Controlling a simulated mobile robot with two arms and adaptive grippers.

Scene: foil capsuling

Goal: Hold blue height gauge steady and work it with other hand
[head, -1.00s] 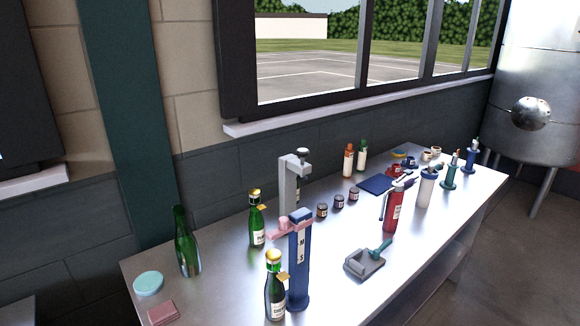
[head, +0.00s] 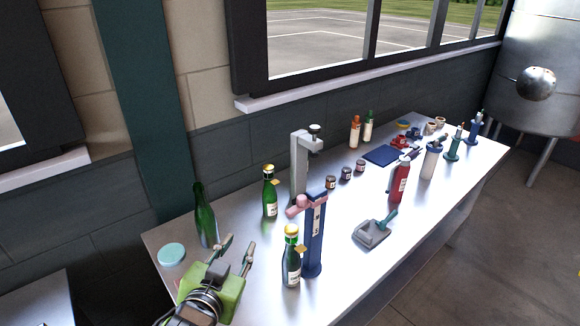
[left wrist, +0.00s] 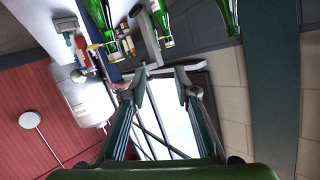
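The blue height gauge (head: 314,245) stands upright on the metal bench, with a pink slider (head: 305,204) near its top and a pale label on its column. A gold-topped green bottle (head: 291,265) stands close beside it, overlapping its lower left edge in the head view. My green left gripper (head: 238,248) is open and empty over the near left end of the bench, to the left of the gauge and apart from it. In the left wrist view its fingers (left wrist: 161,74) are spread with nothing between them. My right gripper is not in view.
A grey stand (head: 301,165), another gold-topped bottle (head: 269,192) and an open green bottle (head: 205,215) stand behind. A teal disc (head: 171,254) lies at the left. A grey tool (head: 371,233) and a red cylinder (head: 400,180) are to the right. Bench (head: 350,280) is clear in front.

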